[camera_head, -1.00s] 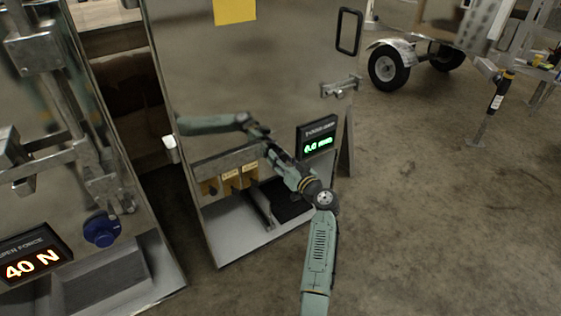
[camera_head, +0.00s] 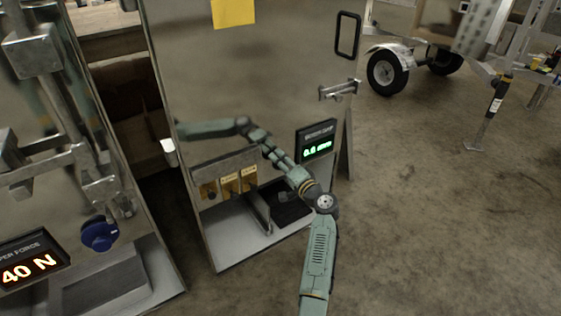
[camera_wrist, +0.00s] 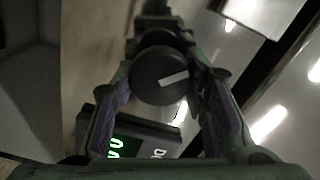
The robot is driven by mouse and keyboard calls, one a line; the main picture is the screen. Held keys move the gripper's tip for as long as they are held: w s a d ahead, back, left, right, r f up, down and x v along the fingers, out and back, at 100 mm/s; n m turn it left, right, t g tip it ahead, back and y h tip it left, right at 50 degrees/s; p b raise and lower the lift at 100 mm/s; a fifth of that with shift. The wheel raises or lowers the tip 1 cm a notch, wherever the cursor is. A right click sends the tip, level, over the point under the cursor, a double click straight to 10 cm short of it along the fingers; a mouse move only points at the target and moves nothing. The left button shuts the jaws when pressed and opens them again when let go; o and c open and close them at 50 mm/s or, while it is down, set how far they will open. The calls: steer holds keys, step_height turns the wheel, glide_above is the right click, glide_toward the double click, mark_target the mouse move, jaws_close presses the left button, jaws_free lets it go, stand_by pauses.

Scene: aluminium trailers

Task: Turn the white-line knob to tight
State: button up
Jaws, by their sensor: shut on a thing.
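The dark round knob with a white line (camera_wrist: 158,82) is in the middle of the wrist view. Its white line points to the right and slightly up. My gripper (camera_wrist: 162,62) is shut on this knob, with one finger on each side of it. In the head view I cannot make out the knob or my fingertips. My forearm there reaches to the middle metal panel (camera_head: 270,60). A small display with green digits (camera_head: 317,148) sits on that panel. It also shows below the knob in the wrist view (camera_wrist: 135,135).
A left metal panel carries a blue knob (camera_head: 100,234) and a display reading 40 N (camera_head: 30,264). Yellow labelled parts (camera_head: 238,181) sit low on the middle panel. A trailer wheel (camera_head: 387,72) stands at the back right.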

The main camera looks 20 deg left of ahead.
steer(key=m+p, duration=0.1)
steer(key=m, duration=0.3)
steer(key=shift+r+m+p, duration=0.1)
steer(key=shift+m+p, duration=0.2)
steer(key=shift+p, duration=0.1)
steer(key=shift+m+p, duration=0.9)
steer(key=shift+m, duration=1.1)
steer(key=shift+f, duration=0.2)
steer(key=o, duration=1.2)
steer(key=shift+c, duration=0.2)
steer(key=shift+f, duration=0.1)
steer(key=v, duration=0.7)
steer(key=shift+s+d, duration=0.15)
steer(key=shift+d, duration=0.05)
